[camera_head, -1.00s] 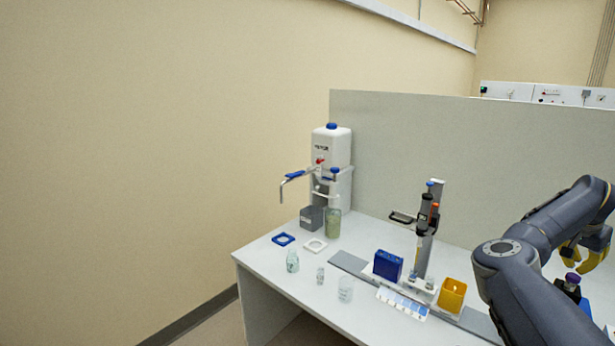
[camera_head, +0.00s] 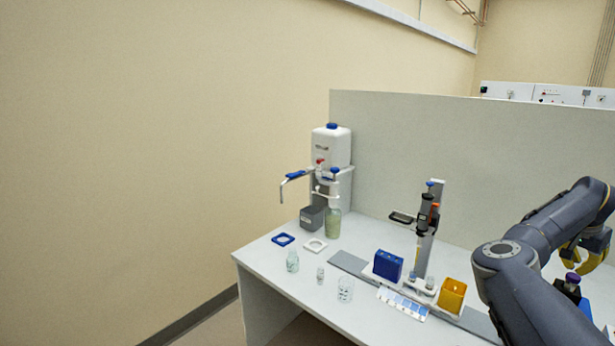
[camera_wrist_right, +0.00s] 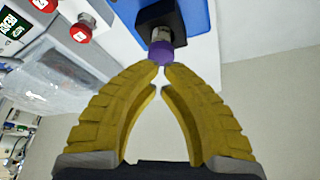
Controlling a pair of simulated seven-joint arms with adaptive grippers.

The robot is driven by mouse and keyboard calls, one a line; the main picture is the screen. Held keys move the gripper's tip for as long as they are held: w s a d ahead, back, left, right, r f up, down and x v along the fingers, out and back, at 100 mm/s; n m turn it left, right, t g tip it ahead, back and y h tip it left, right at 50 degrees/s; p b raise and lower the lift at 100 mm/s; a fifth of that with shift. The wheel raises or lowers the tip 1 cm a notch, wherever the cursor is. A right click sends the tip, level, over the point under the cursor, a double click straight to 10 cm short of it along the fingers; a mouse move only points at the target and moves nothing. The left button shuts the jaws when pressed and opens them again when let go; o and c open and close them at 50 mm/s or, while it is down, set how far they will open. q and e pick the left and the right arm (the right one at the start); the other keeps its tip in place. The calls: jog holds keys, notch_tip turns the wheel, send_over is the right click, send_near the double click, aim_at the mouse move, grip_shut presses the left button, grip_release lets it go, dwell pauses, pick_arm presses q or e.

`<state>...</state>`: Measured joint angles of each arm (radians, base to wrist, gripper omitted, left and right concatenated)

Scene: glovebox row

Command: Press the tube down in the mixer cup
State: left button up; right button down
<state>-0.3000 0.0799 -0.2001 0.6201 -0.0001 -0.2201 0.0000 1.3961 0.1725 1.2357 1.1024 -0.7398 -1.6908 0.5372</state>
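The tube shows as a purple cap (camera_wrist_right: 161,52) on a clear neck. It stands in the black cup of the mixer (camera_wrist_right: 160,18), which has a blue body. In the head view the purple cap (camera_head: 572,277) is at the right edge, partly behind my right arm. My right gripper (camera_wrist_right: 163,70) has yellow ribbed fingers with the tips almost together, right at the cap. The cap is beyond the tips, not between them; whether they touch it I cannot tell. In the head view the right gripper (camera_head: 590,258) is just above and beside the cap. My left gripper is not in view.
In the wrist view, a red knob (camera_wrist_right: 80,33) and a clear bag-like sheet (camera_wrist_right: 55,80) lie to the left. In the head view, an orange box (camera_head: 452,296), a blue box (camera_head: 388,265) and a pipette stand (camera_head: 428,235) stand left of my arm. A grey partition (camera_head: 480,150) runs behind.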

jog(key=shift+f, duration=1.35)
dwell(2.2)
dwell(2.6)
jog(key=shift+r, duration=4.1)
